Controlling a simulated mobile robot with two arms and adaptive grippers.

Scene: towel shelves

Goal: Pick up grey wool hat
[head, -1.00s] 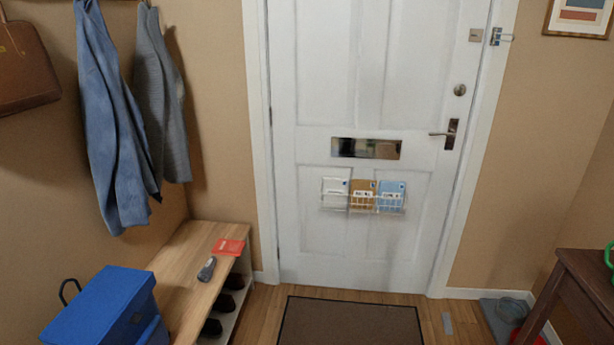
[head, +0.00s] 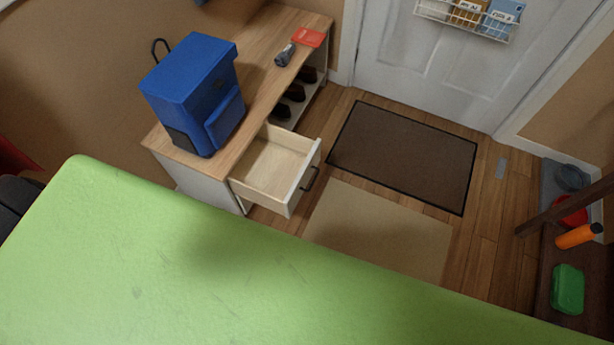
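No grey wool hat can be made out in the head view. The open drawer (head: 275,172) of the wooden shoe bench (head: 272,50) looks empty in the part that shows. Neither of my grippers is in view. A dark grey thing (head: 14,203) is cut off at the left edge, and I cannot tell what it is.
A large green surface (head: 200,270) fills the foreground and hides what lies below. A blue backpack (head: 195,90), a torch (head: 285,55) and a red booklet (head: 309,37) lie on the bench, with dark shoes (head: 295,92) beneath. A brown doormat (head: 405,155) lies before the white door (head: 430,70).

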